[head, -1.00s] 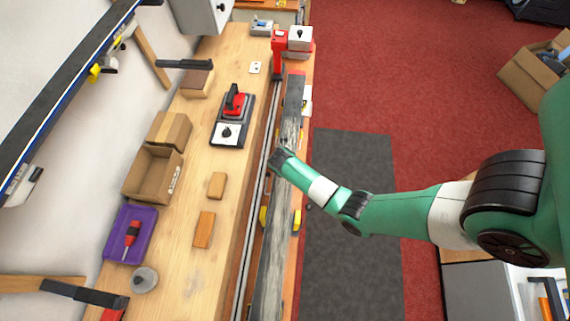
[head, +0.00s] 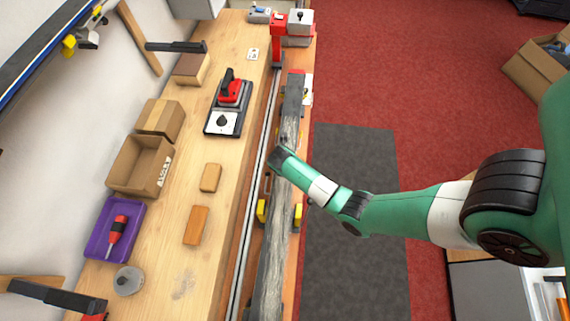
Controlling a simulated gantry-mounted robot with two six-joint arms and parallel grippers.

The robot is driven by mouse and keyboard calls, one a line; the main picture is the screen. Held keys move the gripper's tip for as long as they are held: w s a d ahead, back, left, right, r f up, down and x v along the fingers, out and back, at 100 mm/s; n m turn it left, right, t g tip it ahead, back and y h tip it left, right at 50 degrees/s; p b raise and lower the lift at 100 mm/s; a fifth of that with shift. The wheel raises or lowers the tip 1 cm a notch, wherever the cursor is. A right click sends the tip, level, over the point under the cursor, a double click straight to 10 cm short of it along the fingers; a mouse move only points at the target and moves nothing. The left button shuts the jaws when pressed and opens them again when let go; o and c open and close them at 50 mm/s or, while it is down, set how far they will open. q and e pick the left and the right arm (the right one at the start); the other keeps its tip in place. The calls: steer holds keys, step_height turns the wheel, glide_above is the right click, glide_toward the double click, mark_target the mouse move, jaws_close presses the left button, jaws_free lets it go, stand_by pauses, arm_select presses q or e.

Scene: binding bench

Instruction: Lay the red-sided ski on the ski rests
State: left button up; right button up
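A long, dark grey, streaked ski (head: 290,128) lies lengthwise along the bench's right edge in the head view. Its near end runs towards the bottom of the picture; its side colour is not clear. Yellow-and-black rest parts (head: 261,211) and (head: 298,215) show on either side of it, and the ski passes between them. My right gripper (head: 280,157) is over the ski's middle, at its left edge. Its fingers are dark and small, so I cannot tell if they are open or touching the ski. My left gripper is not in view.
A red clamp-like device (head: 279,40) stands beyond the ski's far end. A black-and-red tool (head: 230,98), cardboard box (head: 140,165) and purple tray (head: 114,229) sit on the bench. Another ski with a blue edge (head: 45,50) hangs on the wall. Grey mat and red carpet lie right.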

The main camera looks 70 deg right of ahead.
steer(key=shift+w+f, duration=0.1)
stand_by(0.6)
steer(key=o, duration=1.2)
steer(key=shift+d, duration=0.1)
steer(key=shift+o, duration=0.2)
steer(key=shift+f, duration=0.15)
steer(key=p+v, duration=0.3)
steer(key=v, duration=0.9)
